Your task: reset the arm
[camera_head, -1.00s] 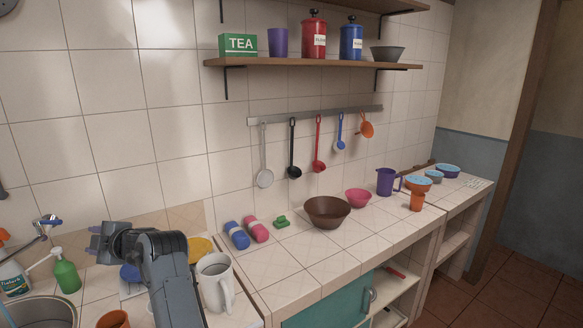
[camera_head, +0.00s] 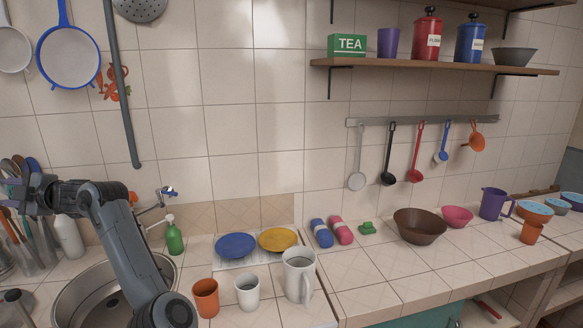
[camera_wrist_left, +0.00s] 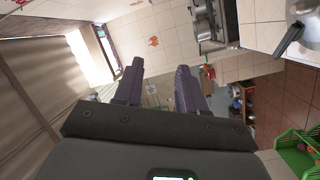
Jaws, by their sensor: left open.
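My left arm reaches up from the bottom left of the head view. Its gripper (camera_head: 16,194) is at the left edge, in front of the utensils beside the sink. In the left wrist view the two dark purple fingers of this gripper (camera_wrist_left: 158,85) stand apart with nothing between them, so it is open and empty. That wrist view is tilted and looks out into the room. My right gripper shows in neither view.
The sink (camera_head: 75,297) lies behind my left arm. An orange cup (camera_head: 206,297), a white cup (camera_head: 247,292) and a white mug (camera_head: 299,275) stand right of it. A brown bowl (camera_head: 420,226) is farther right. Utensils hang under the shelf (camera_head: 430,66).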

